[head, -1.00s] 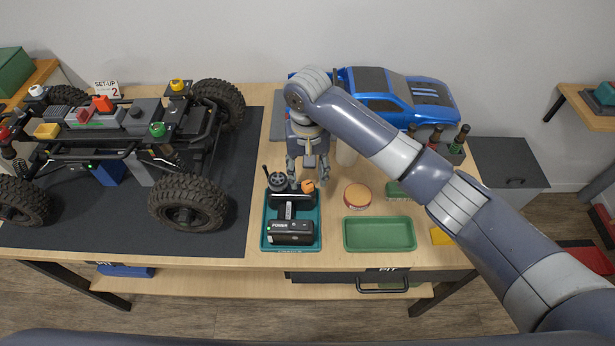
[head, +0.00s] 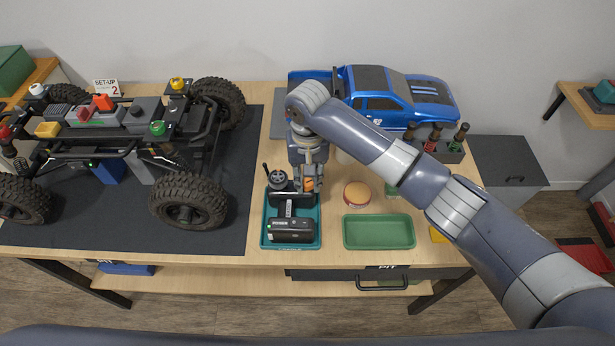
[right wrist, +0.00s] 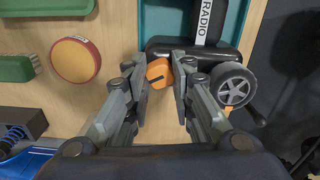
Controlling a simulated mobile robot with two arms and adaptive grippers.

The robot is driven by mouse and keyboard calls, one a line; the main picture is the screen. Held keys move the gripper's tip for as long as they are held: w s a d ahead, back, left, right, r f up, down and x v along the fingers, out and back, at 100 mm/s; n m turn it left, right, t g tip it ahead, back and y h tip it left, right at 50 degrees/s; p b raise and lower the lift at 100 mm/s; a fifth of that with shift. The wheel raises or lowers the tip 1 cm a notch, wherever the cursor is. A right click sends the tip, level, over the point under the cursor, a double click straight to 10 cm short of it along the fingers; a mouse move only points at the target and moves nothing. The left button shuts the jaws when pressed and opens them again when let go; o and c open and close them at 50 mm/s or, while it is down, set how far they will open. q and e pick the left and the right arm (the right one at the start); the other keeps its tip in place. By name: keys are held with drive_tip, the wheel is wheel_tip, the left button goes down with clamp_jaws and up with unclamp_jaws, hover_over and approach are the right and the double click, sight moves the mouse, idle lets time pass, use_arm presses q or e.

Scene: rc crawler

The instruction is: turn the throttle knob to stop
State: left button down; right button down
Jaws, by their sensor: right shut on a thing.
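The radio transmitter (head: 292,226) is black and lies in a teal tray (head: 264,240). The orange throttle knob (right wrist: 158,72), with a dark pointer line on its face, sits on the radio's edge beside the black steering wheel (right wrist: 232,88). My right gripper (right wrist: 163,76) is shut on the knob, one finger on each side of it. In the head view a little orange of the knob (head: 309,184) shows at the fingertips. The pointer line slants in the right wrist view; no stop mark is readable. My left gripper is not in view.
A round red-rimmed tin (head: 357,195) and a green tray (head: 380,232) are right of the radio. The large crawler chassis (head: 130,130) stands on a dark mat at left.

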drive_tip(key=shift+r+n+p, duration=0.1)
drive_tip(key=shift+n+p, duration=0.3)
drive_tip(key=shift+p, duration=0.15)
drive_tip(key=n+p, duration=0.2)
drive_tip(key=p, duration=0.1)
drive_tip(key=shift+r+n, duration=0.1)
drive_tip(key=shift+n, duration=0.3)
drive_tip(key=n+p, duration=0.2)
drive_tip(key=n, duration=0.1)
drive_tip(key=shift+n, duration=0.3)
use_arm(q)
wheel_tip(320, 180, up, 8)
drive_tip(key=p, duration=0.1)
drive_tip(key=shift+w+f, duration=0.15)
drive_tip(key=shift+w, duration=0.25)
use_arm(e)
drive_tip(key=n, duration=0.4)
drive_tip(key=shift+f, duration=0.2)
use_arm(q)
drive_tip(key=shift+p, duration=0.3)
use_arm(e)
drive_tip(key=shift+n, duration=0.4)
drive_tip(key=c, duration=1.3)
unclamp_jaws()
